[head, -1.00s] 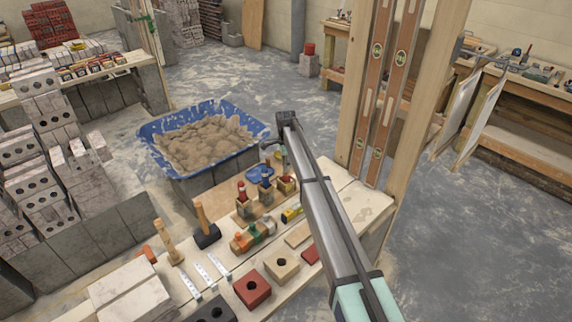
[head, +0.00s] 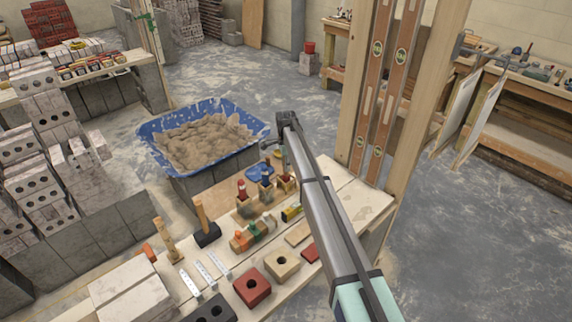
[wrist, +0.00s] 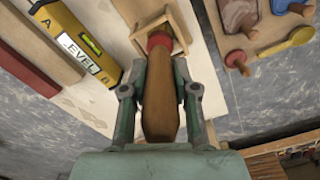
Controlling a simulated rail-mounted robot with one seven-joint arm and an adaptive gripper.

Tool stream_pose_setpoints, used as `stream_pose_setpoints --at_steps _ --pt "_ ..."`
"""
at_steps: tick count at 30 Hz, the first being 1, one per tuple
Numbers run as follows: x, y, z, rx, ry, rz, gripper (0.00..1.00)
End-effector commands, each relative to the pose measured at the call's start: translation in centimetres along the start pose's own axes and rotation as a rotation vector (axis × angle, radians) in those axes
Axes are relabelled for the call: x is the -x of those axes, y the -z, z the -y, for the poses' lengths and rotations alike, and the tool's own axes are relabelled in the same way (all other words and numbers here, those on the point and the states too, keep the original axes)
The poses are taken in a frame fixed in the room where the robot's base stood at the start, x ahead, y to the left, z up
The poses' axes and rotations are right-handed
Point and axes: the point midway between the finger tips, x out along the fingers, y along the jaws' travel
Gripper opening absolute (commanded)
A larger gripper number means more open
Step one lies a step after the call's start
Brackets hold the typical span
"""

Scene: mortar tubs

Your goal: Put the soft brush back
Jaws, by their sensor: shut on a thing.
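The soft brush (wrist: 160,108) is between my gripper's fingers in the wrist view, with a brown wooden handle and a red collar. My gripper (wrist: 160,78) is shut on its handle. The collar end is at the mouth of a small wooden box holder (wrist: 182,22); whether the bristles sit inside it is hidden.
A yellow level (wrist: 88,42) lies left of the holder in the wrist view. A blue mortar tub (head: 160,165) is behind. Upright wooden posts (head: 360,90) rise to the right of my arm.

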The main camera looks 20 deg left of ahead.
Motion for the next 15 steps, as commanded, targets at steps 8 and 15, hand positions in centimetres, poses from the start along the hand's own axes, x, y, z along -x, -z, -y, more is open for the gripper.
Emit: stream_pose_setpoints --at_steps 8,15 --pt "-0.05 0.00 0.01 0.000 0.000 0.000 0.58" --pt "0.12 0.00 0.01 0.000 0.000 0.000 0.58"
